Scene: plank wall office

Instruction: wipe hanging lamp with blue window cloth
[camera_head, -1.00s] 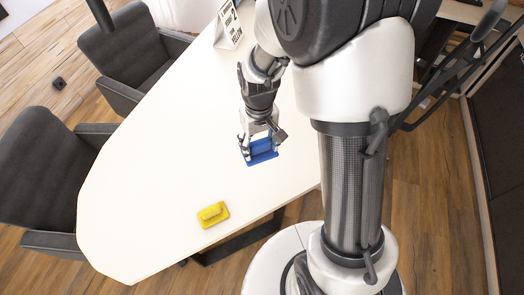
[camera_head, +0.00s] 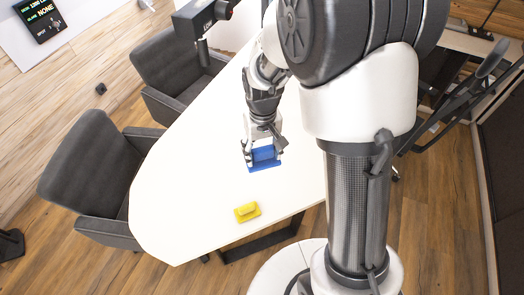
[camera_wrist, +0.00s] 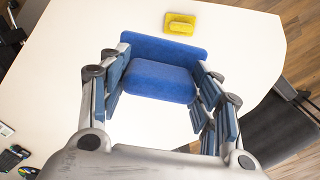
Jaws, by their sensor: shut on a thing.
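My gripper (camera_head: 262,143) is shut on the blue window cloth (camera_head: 264,160), a blue pad with a raised grip. In the wrist view the cloth (camera_wrist: 160,80) sits between the fingertips, its wide flat part facing away from me. It is over the white table; its exact height above the top is hard to tell. A dark fixture (camera_head: 194,20) with a short cylinder below it enters at the top of the head view. It may be the hanging lamp, but I cannot tell for sure. The cloth and the fixture are well apart.
A yellow pad (camera_head: 247,212) with a raised grip lies on the white table (camera_head: 190,190) near its front end. Two dark grey chairs (camera_head: 90,165) stand along the table's left side. A display with glowing text (camera_head: 41,20) is at top left. The tabletop is otherwise mostly clear.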

